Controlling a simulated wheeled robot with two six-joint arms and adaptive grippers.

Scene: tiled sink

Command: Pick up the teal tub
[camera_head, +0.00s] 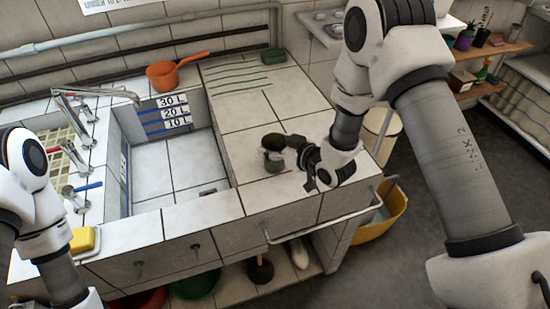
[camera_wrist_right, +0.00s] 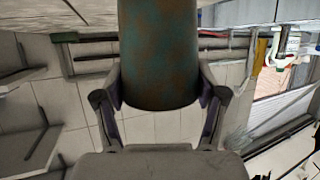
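The teal tub (camera_wrist_right: 158,55) fills the top middle of the right wrist view as a teal cylinder with rusty brown patches. In the head view it is a small dark-topped shape (camera_head: 272,142) over the tiled counter right of the basin. My right gripper (camera_wrist_right: 160,100) has one finger at each side of the tub, and the fingertips appear to press on its wall. In the head view this gripper (camera_head: 287,155) partly hides the tub. I cannot tell whether the tub's bottom touches the counter. My left arm shows at the left edge, but its gripper is out of view.
The sunken basin (camera_head: 175,172) lies left of the tub. An orange saucepan (camera_head: 178,72) and a green sponge (camera_head: 273,56) are at the back. A metal rail (camera_head: 325,222) runs along the counter front. A yellow sponge (camera_head: 83,240) lies front left. A yellow bucket (camera_head: 385,215) stands right.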

